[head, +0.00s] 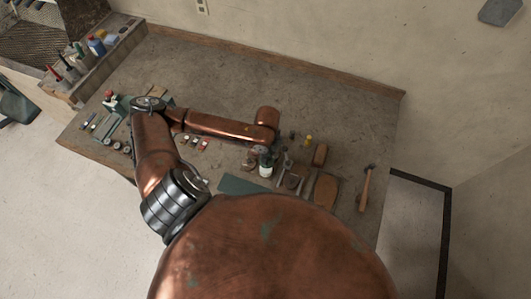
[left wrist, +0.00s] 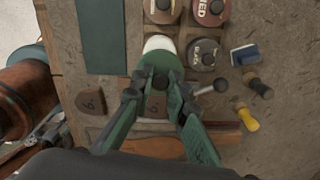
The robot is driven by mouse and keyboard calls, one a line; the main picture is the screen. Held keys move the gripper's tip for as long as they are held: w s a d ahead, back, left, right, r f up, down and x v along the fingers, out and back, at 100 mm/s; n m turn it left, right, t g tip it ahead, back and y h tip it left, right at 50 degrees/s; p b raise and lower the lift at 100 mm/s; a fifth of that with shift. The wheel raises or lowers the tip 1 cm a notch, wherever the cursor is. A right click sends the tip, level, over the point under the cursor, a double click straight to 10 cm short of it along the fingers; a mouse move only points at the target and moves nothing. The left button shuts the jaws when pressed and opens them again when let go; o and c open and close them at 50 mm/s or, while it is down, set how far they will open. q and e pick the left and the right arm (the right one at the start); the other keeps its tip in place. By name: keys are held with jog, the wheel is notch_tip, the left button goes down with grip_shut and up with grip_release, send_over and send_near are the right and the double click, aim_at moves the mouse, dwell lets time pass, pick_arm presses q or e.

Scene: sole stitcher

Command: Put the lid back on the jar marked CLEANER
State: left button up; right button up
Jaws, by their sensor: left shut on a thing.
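My left gripper (left wrist: 157,88) is shut on the dark knob of a round green lid (left wrist: 160,57). The lid is over a white jar (left wrist: 158,43), whose pale edge shows beyond the lid in the left wrist view. I cannot tell whether lid and jar touch. In the head view the white jar (head: 265,171) stands upright on the bench, just below my left gripper (head: 265,153). The marking CLEANER is not readable on it in either view. My right gripper is not in view.
A blue block (left wrist: 245,54), a yellow-handled tool (left wrist: 247,119) and brown pieces (left wrist: 91,101) lie around. A green mat (head: 240,186) lies nearby. A hammer (head: 366,187) lies right; the bench's back right is clear.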

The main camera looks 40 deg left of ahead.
pick_arm(q)
jog(key=shift+s+a+f+m, duration=0.1)
jog(key=shift+a+f+m, duration=0.05)
jog(key=shift+m, duration=0.15)
notch_tip(320, 180, down, 4)
jog(key=b, duration=0.5)
jog(key=shift+f+b, duration=0.15)
jog(key=shift+b, duration=0.2)
jog(key=shift+f, duration=0.95)
jog(key=shift+p, duration=0.45)
jog(key=shift+p, duration=0.35)
